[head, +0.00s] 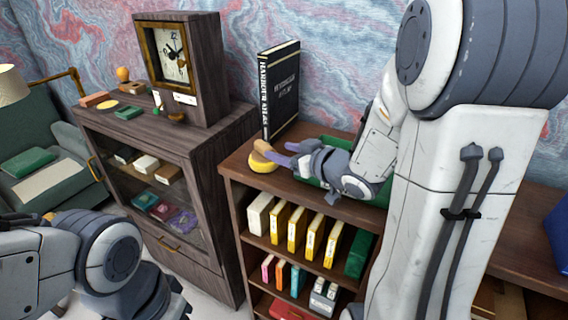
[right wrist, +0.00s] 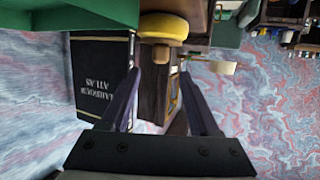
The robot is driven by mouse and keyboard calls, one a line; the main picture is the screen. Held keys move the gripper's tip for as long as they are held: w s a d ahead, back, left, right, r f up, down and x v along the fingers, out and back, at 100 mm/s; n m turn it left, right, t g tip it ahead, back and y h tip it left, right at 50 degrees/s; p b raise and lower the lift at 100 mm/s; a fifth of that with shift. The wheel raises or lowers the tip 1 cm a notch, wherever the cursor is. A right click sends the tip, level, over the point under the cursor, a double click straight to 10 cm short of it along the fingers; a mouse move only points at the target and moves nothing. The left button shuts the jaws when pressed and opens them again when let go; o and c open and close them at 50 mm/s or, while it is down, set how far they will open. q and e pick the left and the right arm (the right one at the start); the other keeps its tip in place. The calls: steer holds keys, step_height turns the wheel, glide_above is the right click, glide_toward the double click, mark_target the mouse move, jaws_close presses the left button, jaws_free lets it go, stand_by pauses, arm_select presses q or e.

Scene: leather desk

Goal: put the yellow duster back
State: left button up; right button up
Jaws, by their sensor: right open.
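The yellow duster (head: 260,163) has a round yellow head and a wooden handle, and it sits at the front left corner of the bookcase top. In the right wrist view the duster (right wrist: 163,27) is at the top, with its handle end toward me. My right gripper (head: 285,155) is open, its purple-grey fingers close to the duster's handle. In the right wrist view the gap between the fingers (right wrist: 160,78) is empty and the handle shows just beyond the tips. My left arm is at the lower left; its jaws cannot be made out.
A black atlas (head: 279,90) stands upright behind the duster. A green container (head: 312,168) is partly hidden behind my right gripper. The bookcase (head: 232,184) holds several books below. A dark cabinet (head: 168,130) with a clock (head: 172,55) stands to the left.

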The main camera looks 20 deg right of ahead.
steer(key=shift+s, duration=0.2)
steer(key=shift+w+a+f+g+h, duration=0.1)
steer(key=shift+a+f+g+h, duration=0.2)
steer(key=shift+a, duration=0.35)
steer(key=shift+w+a+f+g+h, duration=0.1)
steer(key=shift+a+f+g+h, duration=0.15)
steer(key=shift+a, duration=0.35)
steer(key=s+a+f+n+g+h, duration=0.2)
steer(key=s+a+f+g, duration=0.4)
steer(key=s+a, duration=0.45)
steer(key=s+a+n+g, duration=0.1)
steer(key=s+a+g, duration=0.2)
steer(key=s, duration=0.5)
steer(key=s+a+n+g, duration=0.1)
steer(key=s+g, duration=0.3)
steer(key=s, duration=0.5)
steer(key=shift+s+a+f, duration=0.15)
steer(key=shift+a+f, duration=0.05)
steer(key=shift+a, duration=0.7)
